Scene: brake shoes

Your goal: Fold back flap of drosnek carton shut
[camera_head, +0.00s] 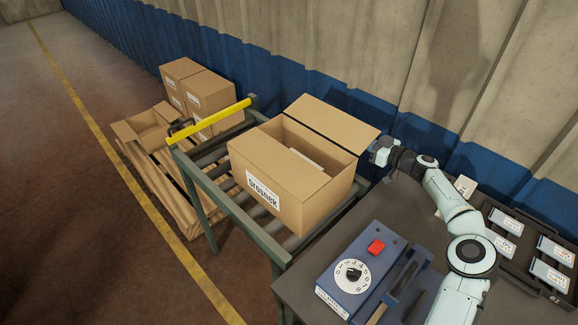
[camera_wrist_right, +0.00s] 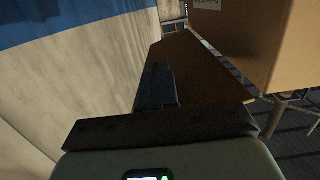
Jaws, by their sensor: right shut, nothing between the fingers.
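The drosnek carton (camera_head: 281,187) stands on a roller conveyor, its printed label facing front left. Its back flap (camera_head: 334,119) is open and slants outward toward the wall. A gap shows in the carton's top in front of this flap, with something pale (camera_head: 306,160) inside. My right gripper (camera_head: 377,153) is shut and empty beside the right end of the back flap. In the right wrist view the shut fingers (camera_wrist_right: 157,86) lie close to a brown cardboard panel (camera_wrist_right: 185,55), with the carton (camera_wrist_right: 243,40) at upper right. I cannot tell if they touch. My left gripper is out of view.
A yellow bar (camera_head: 209,122) crosses the conveyor's far end. Stacked cartons (camera_head: 200,92) stand behind it. A corrugated wall (camera_head: 350,98) runs close behind the flap. A blue dial box (camera_head: 358,272) and a black tray (camera_head: 540,255) occupy the dark table.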

